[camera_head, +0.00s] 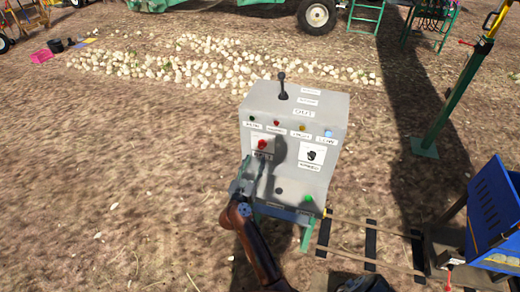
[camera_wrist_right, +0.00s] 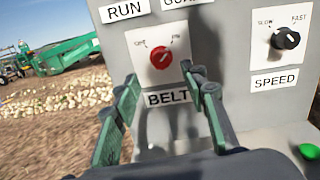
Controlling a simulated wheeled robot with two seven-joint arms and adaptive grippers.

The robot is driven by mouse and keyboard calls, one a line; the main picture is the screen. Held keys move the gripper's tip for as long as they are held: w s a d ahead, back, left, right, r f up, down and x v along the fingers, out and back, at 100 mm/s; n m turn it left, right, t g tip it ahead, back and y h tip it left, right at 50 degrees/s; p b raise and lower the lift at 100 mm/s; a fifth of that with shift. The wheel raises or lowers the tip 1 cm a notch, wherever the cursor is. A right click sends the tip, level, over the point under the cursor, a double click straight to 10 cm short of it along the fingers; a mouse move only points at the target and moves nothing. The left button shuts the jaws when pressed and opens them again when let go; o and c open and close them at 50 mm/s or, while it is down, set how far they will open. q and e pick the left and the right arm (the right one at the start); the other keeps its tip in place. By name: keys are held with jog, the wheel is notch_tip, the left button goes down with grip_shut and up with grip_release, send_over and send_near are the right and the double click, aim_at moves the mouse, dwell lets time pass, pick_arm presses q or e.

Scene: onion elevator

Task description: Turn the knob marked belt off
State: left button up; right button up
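The belt knob (camera_head: 262,144) is a red dial on a white plate on the front of the grey control box (camera_head: 257,103). In the right wrist view the red knob (camera_wrist_right: 161,58) sits above the BELT label (camera_wrist_right: 167,98), with small markings over it that look like OFF and ON. I cannot tell which marking it points to. My right gripper (camera_head: 254,166) is in front of the panel, just below the knob. Its green-padded fingers (camera_wrist_right: 161,78) are spread apart, below and to either side of the knob, with nothing between them. My left gripper is not in view.
A black SPEED knob (camera_wrist_right: 286,39) is to the right, and a green button (camera_head: 309,198) is low on the box. A black lever (camera_head: 282,87) rises from its top. Onions (camera_head: 200,68) lie behind. A blue bin (camera_head: 494,215) stands at the right.

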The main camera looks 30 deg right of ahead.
aim_at(261, 148)
jog(key=shift+m+g, duration=0.4)
jog(key=shift+m, duration=0.2)
jog(key=x, duration=0.7)
jog(key=shift+w+d, duration=0.25)
jog(key=shift+w, duration=0.05)
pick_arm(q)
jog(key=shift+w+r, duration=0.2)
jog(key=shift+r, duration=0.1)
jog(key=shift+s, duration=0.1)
pick_arm(e)
jog(key=c, duration=0.3)
pick_arm(q)
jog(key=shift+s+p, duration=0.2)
jog(key=shift+p, duration=0.1)
pick_arm(e)
grip_shut()
